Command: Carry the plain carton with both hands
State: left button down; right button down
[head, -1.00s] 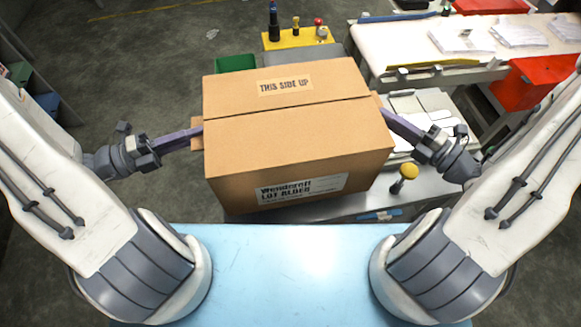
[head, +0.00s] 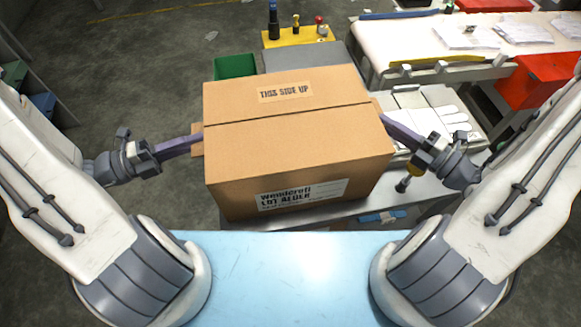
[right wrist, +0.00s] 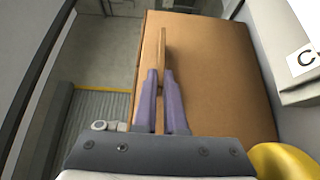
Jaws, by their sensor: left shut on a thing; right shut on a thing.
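The plain carton (head: 285,140) is a brown cardboard box, upright, with "THIS SIDE UP" on its top and a white label on its near face. A tab sticks out from each side. My left gripper (head: 197,138) is shut on the left tab. My right gripper (head: 385,121) is shut on the right tab. In the right wrist view, the purple fingers (right wrist: 163,85) pinch a thin upright tab against the carton's side (right wrist: 215,75). The carton hides much of the surface behind and under it; I cannot tell whether it touches anything below.
White gloves (head: 428,112) lie right of the carton. A green bin (head: 234,66), a yellow stand (head: 298,37) and a white table (head: 420,42) are behind. Open floor lies left.

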pick_arm(q)
jog(key=c, duration=1)
grip_release()
jog(key=shift+f, duration=0.1)
pick_arm(e)
jog(key=c, duration=1)
grip_release()
jog(key=shift+f, duration=0.1)
jog(key=v, duration=1.2)
pick_arm(q)
jog(key=v, duration=1.2)
